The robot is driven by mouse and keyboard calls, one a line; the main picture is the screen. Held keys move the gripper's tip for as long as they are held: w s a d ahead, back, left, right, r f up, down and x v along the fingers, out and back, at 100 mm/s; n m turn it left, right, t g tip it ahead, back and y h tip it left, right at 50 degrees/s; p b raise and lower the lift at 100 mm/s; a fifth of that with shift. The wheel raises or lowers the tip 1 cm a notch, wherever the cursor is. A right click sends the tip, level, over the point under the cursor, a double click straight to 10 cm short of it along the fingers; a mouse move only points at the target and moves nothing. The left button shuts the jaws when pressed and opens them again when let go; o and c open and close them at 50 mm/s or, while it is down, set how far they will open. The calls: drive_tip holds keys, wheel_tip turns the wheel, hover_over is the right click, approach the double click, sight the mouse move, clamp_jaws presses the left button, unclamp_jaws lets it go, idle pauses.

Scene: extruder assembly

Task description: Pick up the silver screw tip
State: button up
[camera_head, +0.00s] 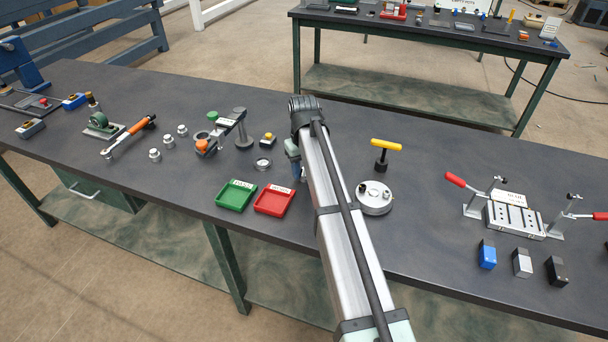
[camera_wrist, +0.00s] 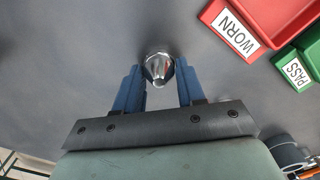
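The silver screw tip (camera_wrist: 158,68) is a small shiny cone-shaped piece in the wrist view. It lies between the ends of my gripper's two blue fingers (camera_wrist: 160,84). The fingers stand apart by about the tip's width. I cannot tell whether both press on it, or whether it rests on the table or is raised.
The red WORN tray (camera_wrist: 212,12) and green PASS tray (camera_wrist: 285,49) lie right of the tip in the wrist view. In the head view a ring (camera_head: 263,163) lies behind the trays, and a round silver fixture (camera_head: 374,205) stands right of my arm.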

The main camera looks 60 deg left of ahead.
clamp_jaws()
drive_tip(key=shift+r, duration=0.1)
